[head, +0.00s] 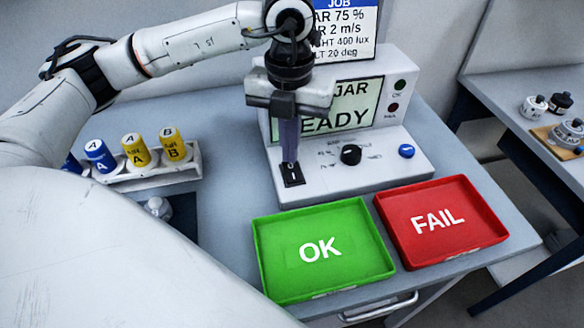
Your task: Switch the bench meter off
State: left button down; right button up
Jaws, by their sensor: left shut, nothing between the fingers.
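The bench meter (395,160) is a pale console with a sloped front and an upright display (357,103). The display is lit and shows "JAR" and "EADY", partly hidden by my gripper. A black rocker switch (293,176) sits at the left of the sloped front. A black knob (351,154) and a blue button (406,151) are to its right. My left gripper (289,164) points down with its fingers shut and empty, its tips at the switch's upper part. I cannot tell whether they touch it. My right gripper is not in view.
A green OK tray (275,276) and a red FAIL tray (398,249) lie in front of the meter. A white rack (187,172) holds blue and yellow labelled cylinders at left. A job sign (347,50) stands behind. A side table (515,90) at right bears several small parts.

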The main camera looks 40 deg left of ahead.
pick_arm(q)
jog(key=shift+f+b, duration=0.7)
jog(key=shift+f, duration=0.1)
dwell(0.4)
notch_tip(320, 180, up, 7)
jog(key=p, duration=0.5)
dwell(0.3)
dwell(0.4)
